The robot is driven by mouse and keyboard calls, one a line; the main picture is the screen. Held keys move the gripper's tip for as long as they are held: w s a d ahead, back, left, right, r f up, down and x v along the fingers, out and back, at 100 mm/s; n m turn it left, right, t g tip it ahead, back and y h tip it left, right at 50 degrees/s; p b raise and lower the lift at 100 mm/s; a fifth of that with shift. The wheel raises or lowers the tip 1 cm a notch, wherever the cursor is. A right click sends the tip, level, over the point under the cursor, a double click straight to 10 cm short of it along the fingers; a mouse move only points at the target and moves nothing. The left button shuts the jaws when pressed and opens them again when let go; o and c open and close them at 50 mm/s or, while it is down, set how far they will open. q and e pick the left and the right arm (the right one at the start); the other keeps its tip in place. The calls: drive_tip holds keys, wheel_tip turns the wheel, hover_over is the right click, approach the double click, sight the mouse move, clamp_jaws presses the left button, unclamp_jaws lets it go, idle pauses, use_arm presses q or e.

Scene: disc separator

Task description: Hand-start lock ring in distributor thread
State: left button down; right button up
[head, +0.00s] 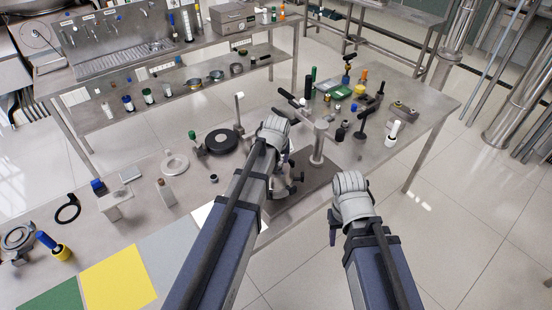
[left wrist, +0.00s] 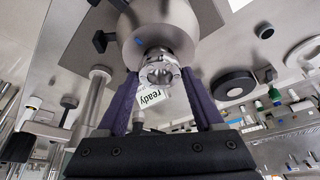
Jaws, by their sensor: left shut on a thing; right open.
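In the left wrist view, the purple fingers of my left gripper (left wrist: 160,78) are closed on a small silver notched ring, which looks like the lock ring (left wrist: 160,70). It sits right at the underside of a rounded metal body, seemingly the distributor (left wrist: 158,24); I cannot tell whether the threads touch. In the head view my left arm reaches the bench stand (head: 317,145), and its own wrist hides the ring and most of the metal body. My right gripper (head: 338,222) is open and empty in front of the bench edge, apart from the stand.
A white "ready" tag (left wrist: 150,95) shows behind the left fingers. A black disc (head: 221,141) and a pale ring (head: 175,163) lie left of the stand. Bottles and tools crowd the bench to the right. Yellow (head: 118,276) and green mats lie at lower left.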

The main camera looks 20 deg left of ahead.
use_arm(q)
drive_tip(key=shift+a+m+h, duration=0.1)
drive_tip(key=shift+m+h, duration=0.5)
drive_tip(key=shift+m, duration=0.9)
drive_tip(key=shift+a+m+h, duration=0.1)
drive_tip(key=shift+m+h, duration=0.2)
drive_tip(key=shift+m, duration=0.5)
drive_tip(key=shift+w+m+h, duration=0.1)
drive_tip(key=shift+m+h, duration=0.6)
drive_tip(key=shift+m, duration=1.1)
unclamp_jaws()
drive_tip(key=shift+r, duration=0.1)
drive_tip(key=p+v, duration=0.7)
drive_tip(key=shift+s+r, duration=0.2)
drive_tip(key=shift+r, duration=0.15)
